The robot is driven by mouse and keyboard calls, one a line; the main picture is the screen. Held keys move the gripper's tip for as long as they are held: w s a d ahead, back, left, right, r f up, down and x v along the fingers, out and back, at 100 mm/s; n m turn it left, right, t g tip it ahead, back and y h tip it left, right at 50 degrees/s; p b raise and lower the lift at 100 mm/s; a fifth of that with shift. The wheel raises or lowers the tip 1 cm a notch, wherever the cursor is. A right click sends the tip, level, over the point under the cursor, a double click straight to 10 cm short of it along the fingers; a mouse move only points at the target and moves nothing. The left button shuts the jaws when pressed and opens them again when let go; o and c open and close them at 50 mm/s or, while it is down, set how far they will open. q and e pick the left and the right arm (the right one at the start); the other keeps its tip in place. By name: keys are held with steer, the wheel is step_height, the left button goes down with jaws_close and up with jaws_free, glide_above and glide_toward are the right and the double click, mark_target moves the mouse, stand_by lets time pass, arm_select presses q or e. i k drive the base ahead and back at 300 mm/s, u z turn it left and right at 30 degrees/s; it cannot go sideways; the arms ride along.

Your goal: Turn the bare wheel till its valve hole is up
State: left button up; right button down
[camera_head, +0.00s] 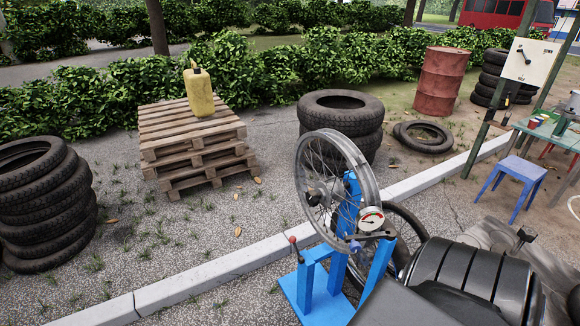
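The bare wheel (357,162) is a grey metal rim with thin spokes and a dark hub. It has no tyre on it and stands upright, seen at an angle, on a blue stand (310,285) at the middle of the view. A round white gauge (371,220) with red and green marks sits in front of the rim's lower right part. I cannot make out the valve hole. A small bluish-purple part (355,246) shows near the rim's bottom. Neither of my grippers is in view, and no gripper is seen touching the wheel.
A black tyre (415,222) stands behind the stand's right side. A large black ribbed cylinder (470,270) fills the lower right. A red-knobbed lever (293,241) is left of the stand. A kerb (215,270) runs behind; paving lies open to the left.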

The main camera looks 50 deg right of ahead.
mark_target(324, 193)
steer(key=z, duration=0.05)
steer(key=i, duration=0.25)
steer(key=z, duration=3)
